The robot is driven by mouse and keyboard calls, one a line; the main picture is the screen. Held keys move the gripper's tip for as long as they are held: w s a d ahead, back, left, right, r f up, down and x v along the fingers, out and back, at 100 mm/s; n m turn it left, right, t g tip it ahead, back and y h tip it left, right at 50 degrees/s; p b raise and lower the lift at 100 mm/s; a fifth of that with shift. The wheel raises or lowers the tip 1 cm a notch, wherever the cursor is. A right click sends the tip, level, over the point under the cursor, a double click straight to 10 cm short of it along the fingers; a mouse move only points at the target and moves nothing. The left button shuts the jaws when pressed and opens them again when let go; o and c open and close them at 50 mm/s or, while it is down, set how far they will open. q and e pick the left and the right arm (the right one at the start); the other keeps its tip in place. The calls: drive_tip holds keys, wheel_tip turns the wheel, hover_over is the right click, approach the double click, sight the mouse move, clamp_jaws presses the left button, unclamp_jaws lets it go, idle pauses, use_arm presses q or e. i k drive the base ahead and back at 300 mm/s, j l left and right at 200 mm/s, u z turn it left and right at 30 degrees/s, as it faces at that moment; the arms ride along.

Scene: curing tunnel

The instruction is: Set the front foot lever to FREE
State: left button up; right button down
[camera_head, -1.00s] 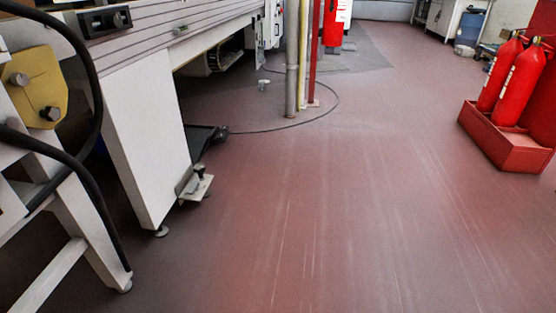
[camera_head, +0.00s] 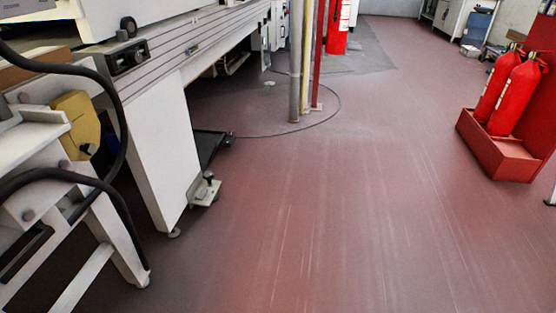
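A white tunnel machine (camera_head: 160,140) stands at the left on a leg panel. A small pale plate with a dark upright knob (camera_head: 207,189) sticks out low beside the foot of this panel, just above the floor. It looks like a foot lever, but I cannot read any marking or tell its setting. A flat black piece (camera_head: 212,146) lies behind it at floor level, partly hidden by the panel. Neither of my grippers is in view.
A white frame (camera_head: 105,225) with black hoses and a yellow block (camera_head: 76,124) stands at the near left. Upright poles (camera_head: 295,60) and a floor cable (camera_head: 290,130) are farther back. Red extinguishers (camera_head: 513,92) stand in a red box (camera_head: 490,155) at right. The middle floor is clear.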

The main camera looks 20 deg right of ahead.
sight(204, 190)
drive_tip(key=i+l+u, duration=0.1)
drive_tip(key=i+l, duration=0.2)
drive_tip(key=i+l+u, duration=0.1)
drive_tip(key=i+l, duration=0.2)
drive_tip(key=i+l+u, duration=0.1)
drive_tip(key=i+l, duration=0.15)
drive_tip(key=l, duration=0.15)
drive_tip(key=i+l+u, duration=0.15)
drive_tip(key=l, duration=0.25)
drive_tip(key=i+l+u, duration=0.1)
drive_tip(key=i+l, duration=0.25)
drive_tip(key=i+l+u, duration=0.1)
drive_tip(key=i+l, duration=0.15)
drive_tip(key=l, duration=0.25)
drive_tip(key=i+l+u, duration=0.1)
drive_tip(key=l, duration=0.35)
drive_tip(key=i+l+u, duration=0.1)
drive_tip(key=i+l, duration=0.2)
drive_tip(key=l, duration=0.15)
